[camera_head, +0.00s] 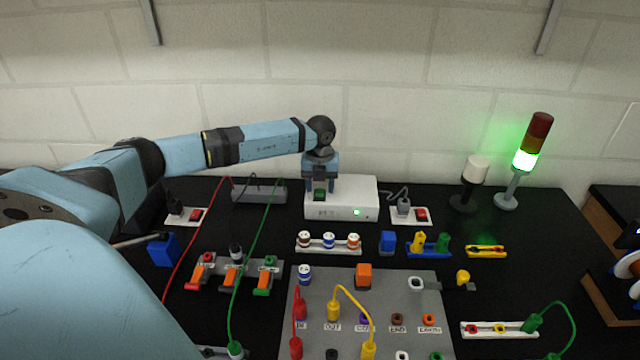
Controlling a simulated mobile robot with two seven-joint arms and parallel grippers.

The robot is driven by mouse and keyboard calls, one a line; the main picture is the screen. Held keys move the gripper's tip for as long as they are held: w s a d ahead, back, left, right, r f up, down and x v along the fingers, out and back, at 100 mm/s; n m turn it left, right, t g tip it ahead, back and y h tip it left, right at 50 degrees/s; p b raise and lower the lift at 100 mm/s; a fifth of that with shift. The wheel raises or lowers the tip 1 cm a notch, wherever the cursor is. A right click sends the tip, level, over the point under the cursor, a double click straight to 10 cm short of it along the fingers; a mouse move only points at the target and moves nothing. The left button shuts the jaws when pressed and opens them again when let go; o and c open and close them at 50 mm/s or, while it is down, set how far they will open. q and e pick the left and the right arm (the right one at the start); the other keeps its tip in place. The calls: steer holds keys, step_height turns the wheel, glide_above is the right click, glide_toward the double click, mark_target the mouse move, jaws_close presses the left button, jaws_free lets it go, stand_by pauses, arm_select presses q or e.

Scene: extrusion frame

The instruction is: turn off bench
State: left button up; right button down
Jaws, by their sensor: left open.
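The bench is a black worktop (500,215) with electrical gear on it. My left gripper (320,190) points down at the left part of a white power box (345,199), its fingers apart around a small dark green switch on the box's front edge. I cannot tell whether the fingers touch it. A green lamp (357,212) glows on the box front. White socket plates with red switches stand left (196,215) and right (421,215) of the box, each with a plug in it. The signal tower (525,160) at the right glows green. My right gripper is not in view.
A grey panel (385,290) with coloured sockets and yellow and red leads fills the front. Orange levers (233,275) stand left of it, with green and red cables crossing there. A dark power strip (259,192) lies behind. A white-topped beacon (475,170) stands near the tower.

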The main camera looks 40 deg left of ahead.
arm_select(q)
steer(key=c, duration=0.9)
steer(key=shift+s+f+t+y+b, duration=0.1)
steer(key=shift+s+t+y+b, duration=0.05)
steer(key=shift+t+y+b, duration=0.3)
steer(key=shift+s+d+t+y+b, duration=0.1)
steer(key=shift+d+t+y+b, duration=0.1)
steer(key=shift+t+y+b, duration=0.6)
steer(key=shift+h+b, duration=0.25)
steer(key=shift+b, duration=0.1)
steer(key=shift+r, duration=0.3)
steer(key=shift+c, duration=0.2)
steer(key=o, duration=0.9)
steer(key=shift+o, duration=0.2)
